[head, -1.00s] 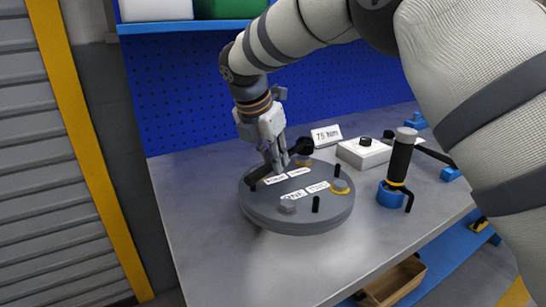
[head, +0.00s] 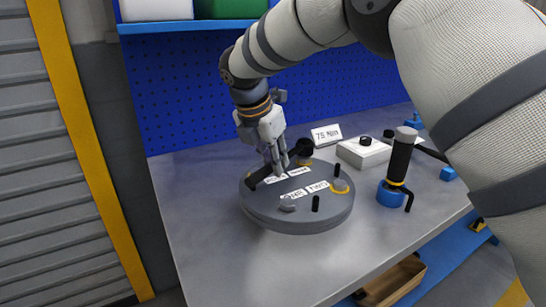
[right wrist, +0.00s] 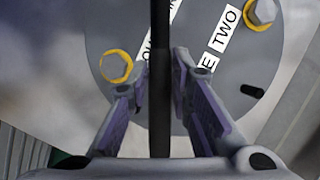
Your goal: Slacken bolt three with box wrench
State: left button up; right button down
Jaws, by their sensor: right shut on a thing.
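My right gripper (head: 278,172) points down over the shell's back left part. It is shut on the dark box wrench (head: 263,179), which runs from the left rim to a dark ring end (head: 305,147) at the back. That end hides what is under it; I cannot tell whether it is seated on a bolt. In the right wrist view the wrench handle (right wrist: 159,80) passes between the fingers. My left gripper is out of view.
Two black pins stand up from the shell (head: 316,204). To the right, a black-handled tool (head: 400,160) stands in a blue holder (head: 389,196). A white box with a black knob (head: 362,153) and a sign (head: 326,134) stand behind. The bench front (head: 240,275) is clear.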

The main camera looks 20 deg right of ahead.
jog(key=shift+f, duration=1)
jog(key=shift+s, duration=0.1)
jog(key=shift+s+d+n, duration=0.3)
jog(key=shift+s+n, duration=0.1)
jog(key=shift+s+d+f+n+t+y, duration=0.2)
jog(key=shift+s+d+n+t+y, duration=0.3)
jog(key=shift+s+d+n, duration=0.6)
jog(key=shift+s+a, duration=0.1)
jog(key=shift+a, duration=0.1)
notch_tip(320, 180, up, 6)
dwell(0.6)
